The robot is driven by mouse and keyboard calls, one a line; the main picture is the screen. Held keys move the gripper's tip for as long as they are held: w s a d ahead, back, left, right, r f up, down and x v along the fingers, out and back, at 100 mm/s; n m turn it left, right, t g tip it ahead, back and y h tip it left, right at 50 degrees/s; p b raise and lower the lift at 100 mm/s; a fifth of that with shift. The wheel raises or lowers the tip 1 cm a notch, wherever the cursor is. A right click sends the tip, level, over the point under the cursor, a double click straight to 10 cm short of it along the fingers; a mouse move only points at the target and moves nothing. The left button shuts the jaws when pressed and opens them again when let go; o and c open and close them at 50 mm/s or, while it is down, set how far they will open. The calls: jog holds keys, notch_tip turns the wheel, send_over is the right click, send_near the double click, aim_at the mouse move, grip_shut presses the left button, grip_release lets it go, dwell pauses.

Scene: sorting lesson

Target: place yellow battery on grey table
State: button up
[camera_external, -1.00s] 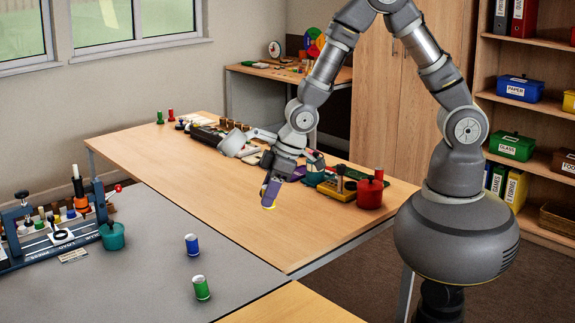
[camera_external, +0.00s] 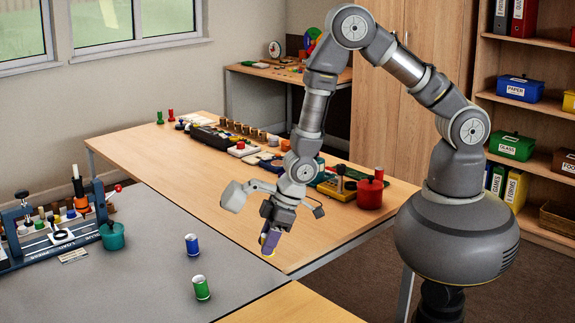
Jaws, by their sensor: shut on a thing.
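My gripper (camera_external: 268,236) points down over the front part of the wooden table and is shut on the yellow battery (camera_external: 268,252). The grey table (camera_external: 150,285) is at the lower left, to the left of my gripper. A blue battery (camera_external: 192,245) and a green battery (camera_external: 201,288) stand upright on it, apart from each other.
A press rig (camera_external: 45,232) and a teal pot (camera_external: 113,237) stand at the grey table's left. A red canister (camera_external: 369,193) and several small items line the back of the wooden table (camera_external: 180,170). The grey surface around the two batteries has free room.

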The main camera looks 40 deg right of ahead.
jog(key=w+a+b, duration=0.1)
jog(key=w+a, duration=0.2)
jog(key=a, duration=0.1)
jog(key=w+a+f+b, duration=0.1)
jog(key=w+a, duration=0.2)
jog(key=w+a+b, duration=0.1)
jog(key=w+a, duration=0.3)
jog(key=shift+a+f+b, duration=0.3)
jog(key=shift+a+f, duration=0.05)
jog(key=shift+f, duration=0.05)
jog(key=shift+f+b, duration=0.8)
jog(key=shift+f, duration=0.8)
jog(key=shift+f, duration=0.15)
jog(key=o, duration=1.1)
